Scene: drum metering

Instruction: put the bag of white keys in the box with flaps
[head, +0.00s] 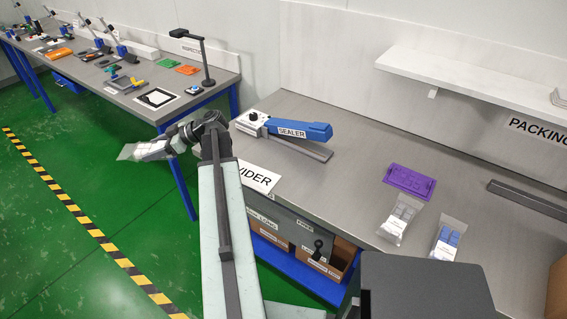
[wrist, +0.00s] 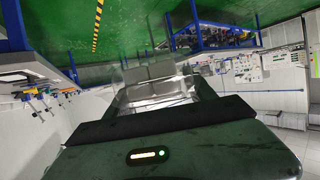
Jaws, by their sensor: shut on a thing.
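My gripper (head: 172,142) is shut on a clear bag (head: 140,150) with pale, whitish contents, held out over the green floor left of the packing bench. The bag also shows in the wrist view (wrist: 150,82), sticking out beyond the dark gripper (wrist: 155,108). Its single keys cannot be made out. Brown cardboard boxes stand under the packing bench, one at left (head: 270,232) and one at right (head: 327,264). Another brown box (head: 558,290) is cut off at the right edge. I cannot tell which box has flaps.
The packing bench (head: 350,150) carries a blue sealer (head: 295,130), a purple tray (head: 409,181), a bag with grey pieces (head: 398,220) and a bag with blue pieces (head: 447,238). An inspection bench (head: 150,108) stands at left. The floor (head: 110,205) beside the striped line is clear.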

